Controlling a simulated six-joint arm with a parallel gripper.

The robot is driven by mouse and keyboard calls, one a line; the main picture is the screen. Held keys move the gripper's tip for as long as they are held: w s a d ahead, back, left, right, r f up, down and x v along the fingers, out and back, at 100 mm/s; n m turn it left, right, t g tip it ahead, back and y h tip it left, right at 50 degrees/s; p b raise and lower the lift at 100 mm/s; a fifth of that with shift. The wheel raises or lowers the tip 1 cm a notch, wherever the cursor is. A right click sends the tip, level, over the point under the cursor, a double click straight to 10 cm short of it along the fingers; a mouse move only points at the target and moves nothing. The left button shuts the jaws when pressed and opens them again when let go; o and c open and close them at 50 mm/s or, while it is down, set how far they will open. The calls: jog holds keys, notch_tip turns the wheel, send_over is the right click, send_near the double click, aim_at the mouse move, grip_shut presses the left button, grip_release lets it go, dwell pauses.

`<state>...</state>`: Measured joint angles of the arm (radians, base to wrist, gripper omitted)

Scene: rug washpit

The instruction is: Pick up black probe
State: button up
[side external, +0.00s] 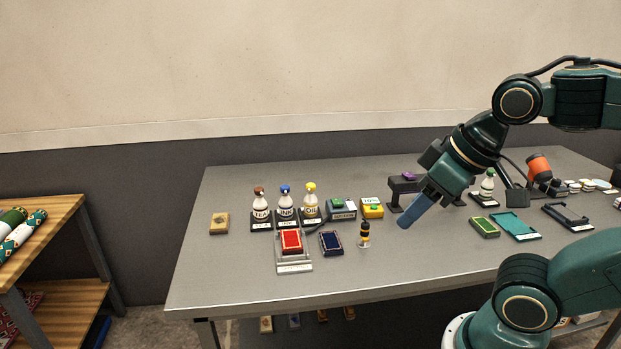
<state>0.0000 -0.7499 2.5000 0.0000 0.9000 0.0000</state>
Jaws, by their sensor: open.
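A thin dark piece that looks like the black probe (316,224) lies on the table by the front left of a small grey meter with a green top (341,208). It is small in the view, and I cannot make out its ends clearly. My gripper (405,221) is over the table to the right of the meter, tilted down and to the left. Its blue fingers are seen from the side, open, with nothing seen between them. It is apart from the probe.
The grey table (240,270) carries three labelled bottles (285,205), a red pad in a tray (291,242), a dark blue pad (331,243) and a yellow-and-black upright piece (364,235). A yellow box (372,208) stands near my gripper. The front left of the table is clear.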

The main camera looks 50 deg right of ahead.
jog(key=n+g, duration=0.6)
jog(key=n, duration=1.2)
send_over(366, 223)
notch_tip(366, 223, down, 10)
jog(key=f, duration=0.1)
jog(key=shift+a+f, duration=0.2)
jog(key=shift+f, duration=3.85)
jog(key=shift+d+f, duration=0.1)
jog(key=shift+f, duration=2.5)
